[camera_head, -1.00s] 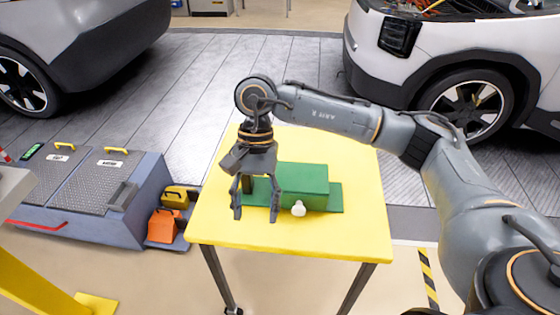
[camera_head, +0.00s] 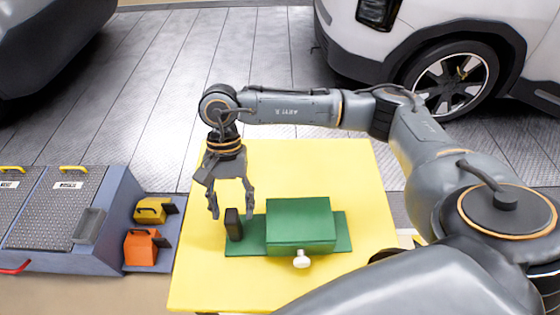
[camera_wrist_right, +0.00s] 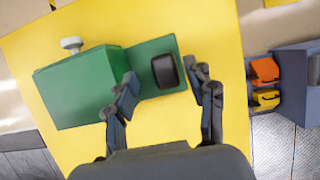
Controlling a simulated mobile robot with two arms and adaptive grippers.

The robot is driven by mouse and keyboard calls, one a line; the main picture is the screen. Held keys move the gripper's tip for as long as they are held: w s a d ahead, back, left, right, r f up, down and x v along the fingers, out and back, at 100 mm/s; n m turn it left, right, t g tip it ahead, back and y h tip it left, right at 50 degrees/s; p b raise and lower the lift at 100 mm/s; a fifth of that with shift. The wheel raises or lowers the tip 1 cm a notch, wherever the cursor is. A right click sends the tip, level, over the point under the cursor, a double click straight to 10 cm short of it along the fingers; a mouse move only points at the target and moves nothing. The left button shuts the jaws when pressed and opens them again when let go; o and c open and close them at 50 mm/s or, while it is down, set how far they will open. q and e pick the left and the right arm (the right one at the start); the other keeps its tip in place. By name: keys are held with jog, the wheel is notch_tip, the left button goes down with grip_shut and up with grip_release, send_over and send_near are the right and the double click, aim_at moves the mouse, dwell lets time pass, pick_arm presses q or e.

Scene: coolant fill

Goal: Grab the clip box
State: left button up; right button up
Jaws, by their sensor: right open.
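A green box (camera_head: 300,222) with a white knob (camera_head: 302,259) on its front sits on a flat green base plate (camera_head: 343,232) on the yellow table. A small black block (camera_head: 233,225) stands upright at the plate's left end. I cannot tell for certain which of these is the clip box. My right gripper (camera_head: 231,212) is open and empty, pointing down just behind and above the black block. In the right wrist view, the black block (camera_wrist_right: 164,71) lies between the open fingers (camera_wrist_right: 163,80), apart from both, with the green box (camera_wrist_right: 80,88) to the left. My left gripper is not shown.
The yellow table (camera_head: 300,165) is otherwise clear. An orange box (camera_head: 142,250) and a yellow box (camera_head: 151,211) stand left of it, beside a grey-blue ramp-like unit (camera_head: 115,225). A white car (camera_head: 420,50) is behind, to the right.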

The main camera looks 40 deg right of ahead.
aim_at(232, 214)
jog(key=shift+s+a+f, duration=0.1)
jog(key=shift+s+f, duration=0.1)
jog(key=shift+f, duration=0.7)
jog(key=shift+a+f+p, duration=0.15)
jog(key=shift+f+p, duration=0.3)
jog(key=shift+f, duration=0.15)
jog(key=x, duration=0.1)
jog(key=p+x, duration=0.1)
jog(key=x, duration=0.1)
jog(key=shift+w+a+f, duration=0.1)
jog(key=shift+w+f, duration=0.1)
jog(key=shift+f, duration=0.15)
jog(key=shift+s+f, duration=0.1)
jog(key=shift+f, duration=0.15)
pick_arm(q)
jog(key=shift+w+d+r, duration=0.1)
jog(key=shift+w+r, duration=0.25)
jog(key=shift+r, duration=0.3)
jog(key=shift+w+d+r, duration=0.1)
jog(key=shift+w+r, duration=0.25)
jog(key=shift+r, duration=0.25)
pick_arm(e)
jog(key=shift+f, duration=0.1)
jog(key=shift+c, duration=0.4)
grip_shut()
